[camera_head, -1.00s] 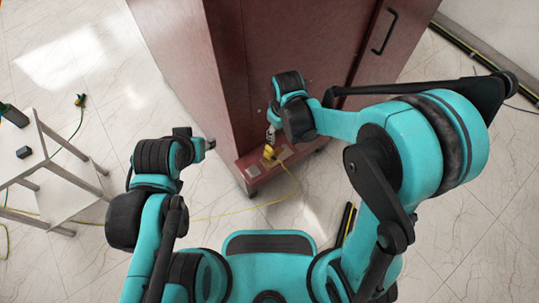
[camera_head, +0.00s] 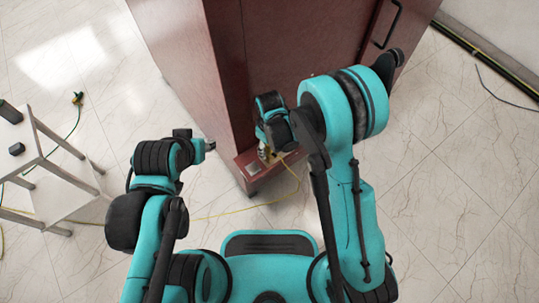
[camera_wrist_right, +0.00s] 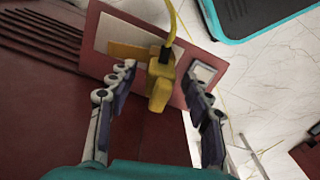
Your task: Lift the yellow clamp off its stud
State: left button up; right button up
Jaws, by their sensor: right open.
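The yellow clamp (camera_wrist_right: 159,82) shows in the right wrist view over a red ledge plate (camera_wrist_right: 116,22), with a yellow cable (camera_wrist_right: 172,20) leading from it. A small dark part, possibly the stud, shows at its upper edge. My right gripper (camera_wrist_right: 162,72) is open, with one finger on each side of the clamp and gaps visible between. In the head view the right gripper (camera_head: 265,154) is over the ledge at the cabinet's foot and mostly hides the clamp. My left gripper (camera_head: 209,146) is left of the cabinet, its jaws too small to read.
The dark red cabinet (camera_head: 285,60) stands close behind the right gripper. The yellow cable runs left across the floor from the ledge (camera_head: 248,165). A grey table (camera_head: 50,170) stands at the far left. The tiled floor (camera_head: 450,190) at right is largely clear.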

grip_shut()
jog(key=shift+r, duration=0.15)
jog(key=shift+r+p, duration=0.25)
jog(key=shift+p, duration=0.05)
notch_tip(320, 180, up, 4)
jog(key=shift+f+p, duration=0.2)
jog(key=shift+p, duration=0.8)
jog(key=s+d+r+p, duration=0.4)
jog(key=s+d+r, duration=0.25)
jog(key=d, duration=0.35)
notch_tip(320, 180, up, 7)
jog(key=p, duration=0.5)
jog(key=shift+w, duration=0.2)
